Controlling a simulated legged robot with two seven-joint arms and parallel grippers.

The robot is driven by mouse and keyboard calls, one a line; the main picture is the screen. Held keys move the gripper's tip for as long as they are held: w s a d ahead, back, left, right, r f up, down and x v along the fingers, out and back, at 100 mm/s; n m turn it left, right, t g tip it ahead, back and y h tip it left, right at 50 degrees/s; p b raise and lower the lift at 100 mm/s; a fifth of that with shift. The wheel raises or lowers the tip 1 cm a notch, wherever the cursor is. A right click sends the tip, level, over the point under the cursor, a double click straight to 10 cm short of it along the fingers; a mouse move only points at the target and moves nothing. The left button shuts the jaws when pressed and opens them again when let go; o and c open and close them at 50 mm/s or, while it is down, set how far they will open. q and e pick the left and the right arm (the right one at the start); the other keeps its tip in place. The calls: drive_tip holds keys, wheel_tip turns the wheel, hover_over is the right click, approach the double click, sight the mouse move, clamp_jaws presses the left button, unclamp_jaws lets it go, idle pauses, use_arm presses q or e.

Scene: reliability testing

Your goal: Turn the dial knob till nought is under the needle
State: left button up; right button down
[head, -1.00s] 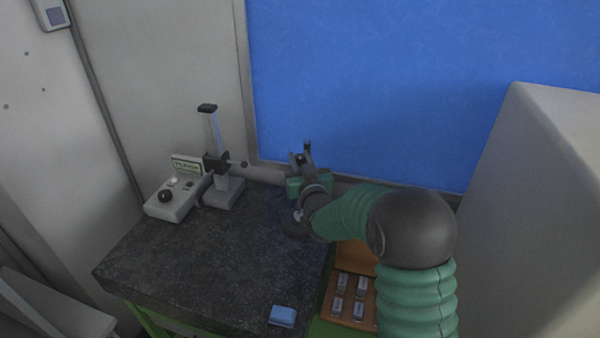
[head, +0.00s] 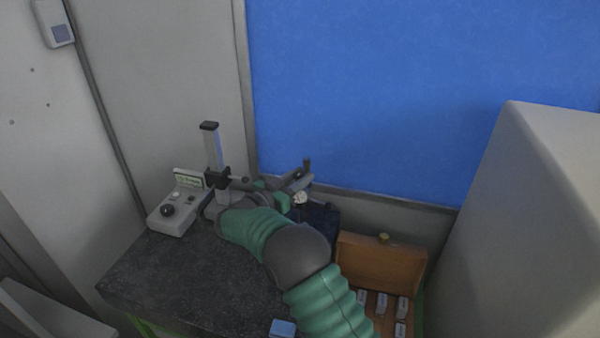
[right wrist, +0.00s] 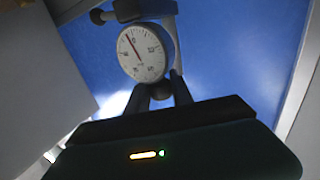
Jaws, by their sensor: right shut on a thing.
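A dial gauge (right wrist: 142,52) with a white face and dark rim is mounted on a stand and fills the upper middle of the right wrist view. Its dark needle points to the upper left; the figure near the tip, perhaps a nought, is too small to read surely. The right gripper's dark fingers (right wrist: 159,90) are shut on a dark part just under the face, apparently the dial knob. My left gripper is not in view.
A grey control box (head: 178,215) with a black knob and small display stands left on the dark stone slab (head: 180,285), beside the stand's upright post (head: 212,150). A blue block (head: 283,328) lies at the front edge. An open wooden case (head: 380,262) is at right. Blue panel behind.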

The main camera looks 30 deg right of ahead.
drive_tip(key=shift+m+g+h, duration=0.3)
drive_tip(key=shift+m+g, duration=1)
drive_tip(key=shift+g, duration=0.7)
drive_tip(key=shift+r+m+g, duration=0.2)
drive_tip(key=shift+m+g, duration=0.1)
drive_tip(key=shift+g, duration=0.2)
drive_tip(key=c, duration=1.5)
unclamp_jaws()
drive_tip(key=o, duration=0.4)
drive_tip(key=shift+w+a+f, duration=0.1)
drive_tip(key=shift+w, duration=0.05)
